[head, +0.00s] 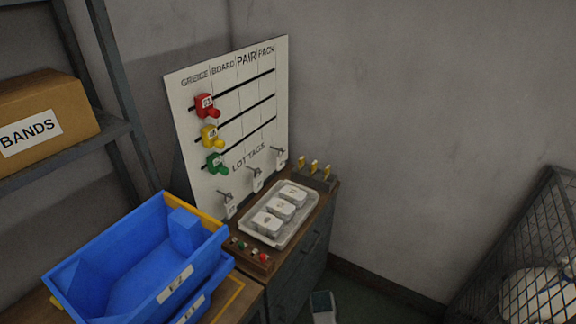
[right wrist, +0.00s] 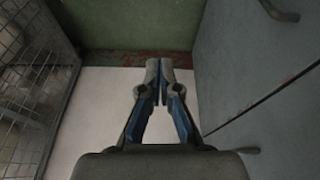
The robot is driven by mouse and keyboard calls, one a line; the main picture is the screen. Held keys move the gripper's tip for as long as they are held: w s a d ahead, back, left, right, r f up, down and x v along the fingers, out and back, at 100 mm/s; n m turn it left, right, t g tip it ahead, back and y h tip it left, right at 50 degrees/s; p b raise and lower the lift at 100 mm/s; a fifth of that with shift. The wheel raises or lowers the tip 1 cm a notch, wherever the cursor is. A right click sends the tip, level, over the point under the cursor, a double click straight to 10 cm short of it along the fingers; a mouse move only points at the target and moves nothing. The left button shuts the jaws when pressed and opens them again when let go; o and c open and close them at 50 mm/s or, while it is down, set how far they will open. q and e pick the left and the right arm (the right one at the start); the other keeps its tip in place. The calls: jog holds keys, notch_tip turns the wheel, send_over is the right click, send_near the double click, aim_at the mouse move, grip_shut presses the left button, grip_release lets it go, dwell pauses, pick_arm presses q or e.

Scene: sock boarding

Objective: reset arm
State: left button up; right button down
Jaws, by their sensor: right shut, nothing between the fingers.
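My right gripper (right wrist: 159,82) shows in the right wrist view with its two fingers together and nothing between them. It hangs in free space, with the grey drawer cabinet on one side and the mesh cage on the other, touching neither. In the head view I cannot make out the right gripper for certain. My left gripper is not in view.
A blue bin (head: 105,262) sits at the lower left in the head view. A white tray (head: 249,228) with white packs stands on the cabinet (head: 290,270), below the lot-tag board (head: 188,88). A mesh cage (head: 545,215) is at the right; it also shows in the right wrist view (right wrist: 45,75).

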jog(key=s+d+f+n+p, duration=0.2)
jog(key=s+d+f+n, duration=0.25)
jog(key=s+f, duration=0.9)
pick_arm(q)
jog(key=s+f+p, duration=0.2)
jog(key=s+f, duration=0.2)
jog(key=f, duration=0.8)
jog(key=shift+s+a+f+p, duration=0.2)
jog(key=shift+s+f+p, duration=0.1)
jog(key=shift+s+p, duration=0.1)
pick_arm(e)
jog(key=s+d+f+n+y, duration=0.1)
jog(key=s+f, duration=0.1)
jog(key=s, duration=1)
jog(key=s+d+f+n+g+y, duration=0.1)
jog(key=s+d+f+n, duration=0.1)
jog(key=s, duration=1)
jog(key=shift+s+d+f, duration=0.3)
jog(key=shift+s+f, duration=0.1)
jog(key=shift+f, duration=0.35)
